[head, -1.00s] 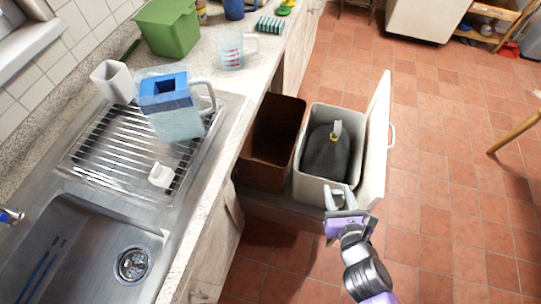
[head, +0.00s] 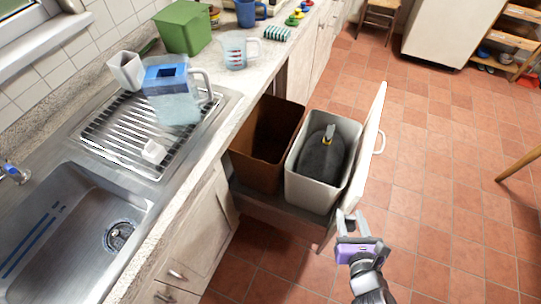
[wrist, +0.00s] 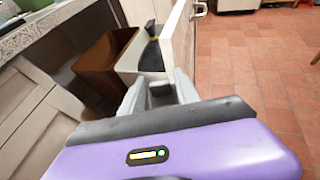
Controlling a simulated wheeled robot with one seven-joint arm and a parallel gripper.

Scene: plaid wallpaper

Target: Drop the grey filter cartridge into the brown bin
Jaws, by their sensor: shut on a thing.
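The brown bin (head: 252,160) stands open in the pulled-out drawer beside the sink counter; it also shows in the wrist view (wrist: 100,58). A small pale piece (head: 153,151) lies on the steel draining rack; it may be the filter cartridge, but its grey is not clear. A water jug (head: 176,108) with a blue lid stands behind it. My gripper (head: 350,216) is at the near end of the white drawer front (head: 362,160) and is shut on it. In the wrist view my fingers (wrist: 160,94) are at the panel's edge, their contact partly hidden.
A light grey bin (head: 302,190) holding a dark bag stands right of the brown bin. The sink (head: 60,235) is at the lower left. A white cup (head: 126,72), green tub (head: 183,30) and measuring jug (head: 236,52) stand on the counter. Floor to the right is clear.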

